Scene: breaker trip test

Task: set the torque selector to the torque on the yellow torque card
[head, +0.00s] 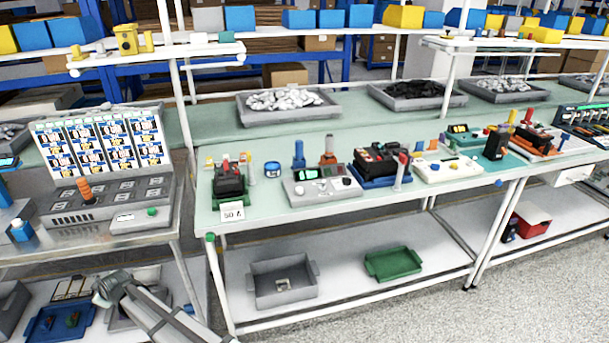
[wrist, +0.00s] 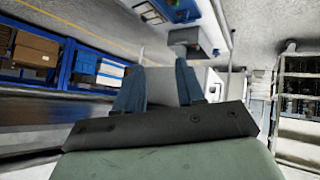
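I cannot make out a yellow torque card in either view. A white card marked "50 A" (head: 232,211) stands at the front left of the middle bench. A grey tester box (head: 320,188) with a green display and a dark knob (head: 346,182) sits to its right; I cannot tell whether this knob is the torque selector. My gripper (wrist: 158,82) shows in the wrist view with its two blue-grey fingers apart and nothing held between them. Part of my arm shows at the bottom left of the head view, below the bench tops and away from these things.
Another black breaker sits on a blue base (head: 380,181). A panel of printed cards (head: 102,145) stands on the left bench. Grey (head: 283,268) and green (head: 393,263) bins occupy the lower shelf.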

